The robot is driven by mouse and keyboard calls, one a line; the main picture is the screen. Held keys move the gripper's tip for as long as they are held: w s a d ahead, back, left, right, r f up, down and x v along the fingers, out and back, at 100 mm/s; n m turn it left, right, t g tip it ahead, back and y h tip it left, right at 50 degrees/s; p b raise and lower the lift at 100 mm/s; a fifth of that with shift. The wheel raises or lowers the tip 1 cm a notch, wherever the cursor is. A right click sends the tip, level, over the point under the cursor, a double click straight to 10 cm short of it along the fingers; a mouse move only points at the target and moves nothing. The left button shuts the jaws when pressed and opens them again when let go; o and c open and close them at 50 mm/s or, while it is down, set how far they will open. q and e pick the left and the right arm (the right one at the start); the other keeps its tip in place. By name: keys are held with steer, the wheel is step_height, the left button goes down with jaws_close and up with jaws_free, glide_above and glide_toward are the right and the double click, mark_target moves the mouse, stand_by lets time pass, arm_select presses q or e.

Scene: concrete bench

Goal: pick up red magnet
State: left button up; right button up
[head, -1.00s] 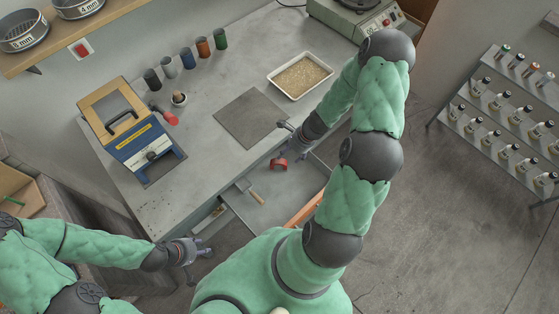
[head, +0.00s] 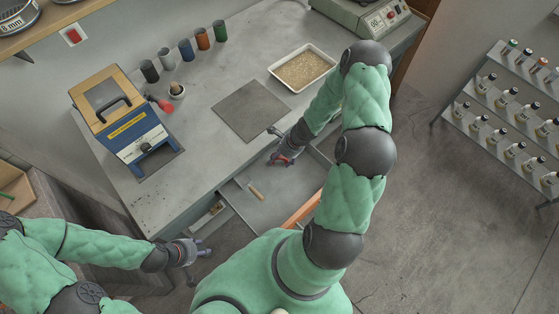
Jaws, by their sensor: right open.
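The red magnet (head: 281,162) is in the open drawer (head: 275,207), close to the bench's front edge. It is small and partly hidden by my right gripper. My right gripper (head: 279,158) is open, its fingers over and around the magnet; I cannot tell whether they touch it. My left gripper (head: 199,258) is open and empty, left of the drawer and away from the magnet.
A bottle rack (head: 510,120) stands at right.

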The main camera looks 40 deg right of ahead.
mark_target(281, 157)
jaws_close()
stand_by(0.3)
steer(key=shift+r, duration=0.25)
step_height(281, 157, up, 3)
steer(key=shift+s+r+p, duration=0.1)
steer(key=shift+r+p, duration=0.1)
steer(key=shift+p, duration=0.95)
steer(key=s+a+r, duration=0.6)
steer(key=s+r, duration=0.3)
steer(key=s, duration=0.3)
steer(key=shift+s, duration=0.2)
